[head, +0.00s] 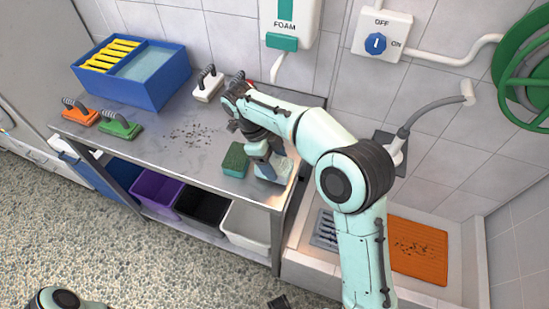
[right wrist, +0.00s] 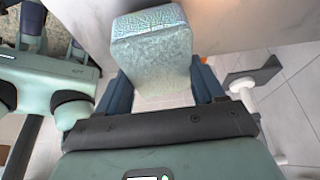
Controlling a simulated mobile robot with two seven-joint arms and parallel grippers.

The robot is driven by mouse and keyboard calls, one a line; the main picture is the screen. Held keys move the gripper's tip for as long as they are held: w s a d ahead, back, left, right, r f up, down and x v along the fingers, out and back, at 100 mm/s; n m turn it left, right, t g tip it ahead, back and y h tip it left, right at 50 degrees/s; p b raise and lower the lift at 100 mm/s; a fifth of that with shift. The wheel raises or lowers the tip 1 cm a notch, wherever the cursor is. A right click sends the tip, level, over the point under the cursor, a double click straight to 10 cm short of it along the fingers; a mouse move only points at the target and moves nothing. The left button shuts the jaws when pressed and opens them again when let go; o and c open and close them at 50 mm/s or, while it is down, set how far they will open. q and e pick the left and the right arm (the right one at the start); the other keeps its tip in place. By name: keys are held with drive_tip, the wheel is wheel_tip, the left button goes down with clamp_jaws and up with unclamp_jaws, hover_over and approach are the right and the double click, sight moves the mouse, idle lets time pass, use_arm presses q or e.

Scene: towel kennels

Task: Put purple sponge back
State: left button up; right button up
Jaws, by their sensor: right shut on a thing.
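My right gripper (head: 266,172) is low over the front right end of the steel table (head: 190,150). In the right wrist view, it (right wrist: 165,88) is shut on a pale grey-blue sponge-like block (right wrist: 152,48) with a textured face. No purple shows on the block there. In the head view the gripper and arm mostly hide the block. A green sponge (head: 235,160) lies on the table just left of the gripper. I see no clearly purple sponge. A purple bin (head: 157,188) stands on the shelf below the table.
A blue tub (head: 150,92) with yellow pieces and water stands at the back left. Orange (head: 80,116), green (head: 120,127) and white (head: 208,88) brushes rest on the table. Black (head: 202,207) and white (head: 247,225) bins stand below. Dark crumbs lie mid-table.

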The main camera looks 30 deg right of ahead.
use_arm(q)
drive_tip(key=shift+s+f, duration=0.15)
drive_tip(key=shift+f, duration=0.3)
use_arm(e)
drive_tip(key=shift+f, duration=0.55)
use_arm(q)
drive_tip(key=shift+f+b, duration=0.15)
drive_tip(key=shift+b, duration=0.2)
use_arm(e)
drive_tip(key=shift+f, duration=0.25)
drive_tip(key=o, duration=1.2)
drive_tip(key=shift+r, duration=0.1)
use_arm(q)
drive_tip(key=r+p, duration=0.1)
drive_tip(key=w+r+p, duration=0.1)
drive_tip(key=r, duration=0.1)
drive_tip(key=r+p, duration=0.1)
drive_tip(key=p, duration=0.1)
drive_tip(key=shift+w+r, duration=0.3)
drive_tip(key=shift+w, duration=0.1)
use_arm(e)
drive_tip(key=v, duration=1.3)
drive_tip(key=shift+w, duration=0.1)
